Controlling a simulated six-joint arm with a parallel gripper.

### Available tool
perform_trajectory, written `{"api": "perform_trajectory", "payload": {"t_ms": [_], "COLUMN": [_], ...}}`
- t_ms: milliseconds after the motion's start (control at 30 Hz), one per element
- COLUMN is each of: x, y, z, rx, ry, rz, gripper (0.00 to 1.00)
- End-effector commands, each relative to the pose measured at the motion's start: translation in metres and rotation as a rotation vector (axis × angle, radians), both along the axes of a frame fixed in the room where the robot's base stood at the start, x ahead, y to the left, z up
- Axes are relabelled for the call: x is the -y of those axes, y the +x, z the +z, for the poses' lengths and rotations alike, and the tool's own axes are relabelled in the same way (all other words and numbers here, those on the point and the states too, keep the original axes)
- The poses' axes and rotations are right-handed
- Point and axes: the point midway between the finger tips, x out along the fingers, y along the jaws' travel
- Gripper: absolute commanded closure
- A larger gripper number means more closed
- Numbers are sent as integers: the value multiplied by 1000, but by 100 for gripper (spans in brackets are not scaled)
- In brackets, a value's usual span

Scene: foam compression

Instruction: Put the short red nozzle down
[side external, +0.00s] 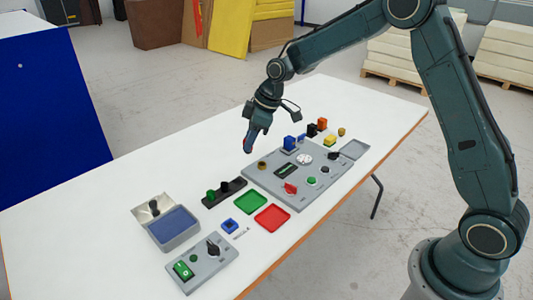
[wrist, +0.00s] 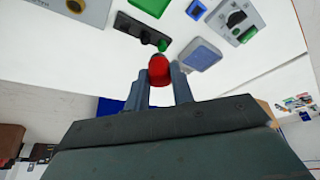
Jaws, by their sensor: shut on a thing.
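My gripper (wrist: 160,88) is shut on a red, round-ended nozzle (wrist: 159,68), which sticks out between the fingertips in the wrist view. In the side external view my gripper (side external: 248,146) points down above the white table, beside the far left corner of the grey panel; the nozzle is too small there to make out well. A black strip (side external: 210,201) with a green and a black upright piece lies left of and nearer than the gripper. The strip also shows in the wrist view (wrist: 130,26). The gripper's height above the table is hard to judge.
The grey panel (side external: 259,180) carries knobs, a dial and a brass ring. A green tray (side external: 250,202), a red tray (side external: 272,217), a blue block (side external: 229,226), a bin with a blue pad (side external: 176,225) and a switch box (side external: 211,262) lie nearer. The table's far left is clear.

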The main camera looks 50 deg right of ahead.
Motion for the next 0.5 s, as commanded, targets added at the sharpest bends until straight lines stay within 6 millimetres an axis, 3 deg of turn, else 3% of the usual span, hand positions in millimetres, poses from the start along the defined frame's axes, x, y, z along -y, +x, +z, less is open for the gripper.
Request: {"api": "perform_trajectory", "payload": {"t_ms": [500], "x": [0], "y": [-1], "z": [-89], "rx": [-6], "ry": [0], "rz": [1], "gripper": [100]}}
